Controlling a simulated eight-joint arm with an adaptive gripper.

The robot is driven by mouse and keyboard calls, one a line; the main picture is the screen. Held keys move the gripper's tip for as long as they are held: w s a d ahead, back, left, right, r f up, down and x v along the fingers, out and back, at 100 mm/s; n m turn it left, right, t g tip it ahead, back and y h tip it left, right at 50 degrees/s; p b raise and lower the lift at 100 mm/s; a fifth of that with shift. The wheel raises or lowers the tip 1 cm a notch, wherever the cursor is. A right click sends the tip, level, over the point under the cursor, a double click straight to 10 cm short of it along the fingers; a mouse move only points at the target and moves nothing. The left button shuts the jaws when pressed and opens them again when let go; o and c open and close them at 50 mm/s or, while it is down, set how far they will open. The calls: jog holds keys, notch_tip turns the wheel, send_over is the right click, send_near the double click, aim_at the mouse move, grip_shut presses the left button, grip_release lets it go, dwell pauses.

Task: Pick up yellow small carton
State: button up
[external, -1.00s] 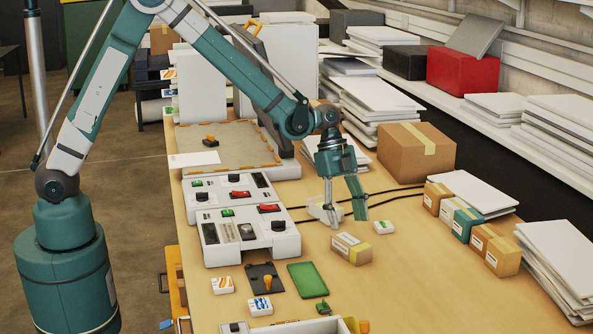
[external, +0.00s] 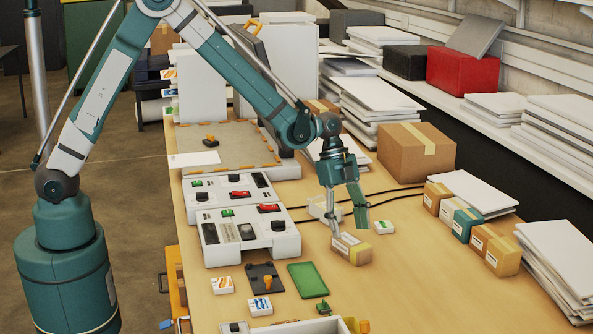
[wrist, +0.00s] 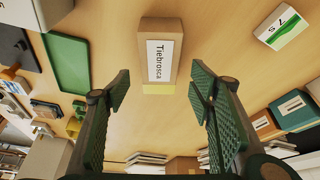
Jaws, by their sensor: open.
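A small brown carton (external: 357,253) with a yellow strip and a white label lies on the wooden table, below my gripper in the external view. In the wrist view the same carton (wrist: 158,60) sits top centre, its label reading "Tiebrosca" and its yellow end nearest my fingers. My gripper (external: 348,227) points down just above and behind the carton. In the wrist view my gripper (wrist: 160,92) is open and empty, one finger on each side of the carton's line. In the external view one finger partly overlaps the carton's edge; I cannot tell whether they touch.
A white-and-green small box (external: 384,227) lies to the carton's right. Several small cartons (external: 468,224) stand in a row farther right. White control units (external: 250,234) stand on the left, and a green tray (external: 307,280) lies in front.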

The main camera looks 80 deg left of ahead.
aim_at(351, 240)
jog(key=shift+f, duration=0.1)
jog(key=shift+x, duration=2.45)
jog(key=shift+s+a+f, duration=0.1)
jog(key=shift+a, duration=0.05)
jog(key=c, duration=1.1)
